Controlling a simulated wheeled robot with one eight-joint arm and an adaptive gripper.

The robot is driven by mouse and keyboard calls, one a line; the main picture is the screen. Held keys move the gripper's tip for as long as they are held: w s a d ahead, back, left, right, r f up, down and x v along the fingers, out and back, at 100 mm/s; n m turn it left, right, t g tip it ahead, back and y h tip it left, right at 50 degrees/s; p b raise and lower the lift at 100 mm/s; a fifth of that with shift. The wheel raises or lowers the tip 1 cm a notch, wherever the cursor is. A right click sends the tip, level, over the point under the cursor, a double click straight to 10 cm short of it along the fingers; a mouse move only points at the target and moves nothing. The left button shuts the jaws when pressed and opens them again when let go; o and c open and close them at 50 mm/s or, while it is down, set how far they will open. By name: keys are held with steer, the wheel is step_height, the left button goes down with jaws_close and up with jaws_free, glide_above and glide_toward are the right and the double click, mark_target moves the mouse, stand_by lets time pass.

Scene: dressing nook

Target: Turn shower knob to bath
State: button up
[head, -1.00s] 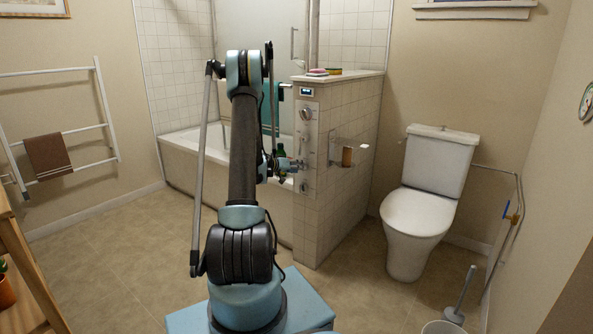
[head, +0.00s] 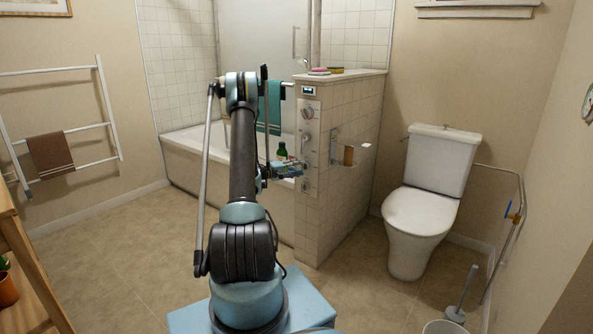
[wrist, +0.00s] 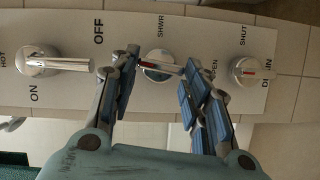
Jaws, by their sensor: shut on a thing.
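The shower knob (wrist: 160,66) is a chrome dial with a bar handle and a red mark, in the middle of the wrist view. "SHWR" is printed beside it; no "BATH" label is visible. My gripper (wrist: 158,88) has a blue-padded finger on each side of the knob and is shut on its bar handle. In the head view my gripper (head: 285,170) is at the lower half of the control panel (head: 313,112) on the tiled half wall, and hides the knob there.
In the wrist view, a chrome ON/OFF lever (wrist: 55,63) is left of the knob and the drain knob (wrist: 248,71) is close on the right. A green bottle (head: 282,150) stands behind my gripper by the bathtub (head: 185,150). The toilet (head: 425,200) is to the right.

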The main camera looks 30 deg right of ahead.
steer(key=shift+w+a+f+n+h, duration=0.1)
steer(key=shift+n+h, duration=0.05)
steer(key=shift+n, duration=0.25)
steer(key=shift+w+f+n+h, duration=0.1)
steer(key=shift+n+h, duration=0.05)
steer(key=shift+n, duration=0.25)
steer(key=o, duration=1.1)
steer(key=shift+c, duration=0.2)
steer(key=shift+s, duration=0.1)
steer(key=a, duration=1.2)
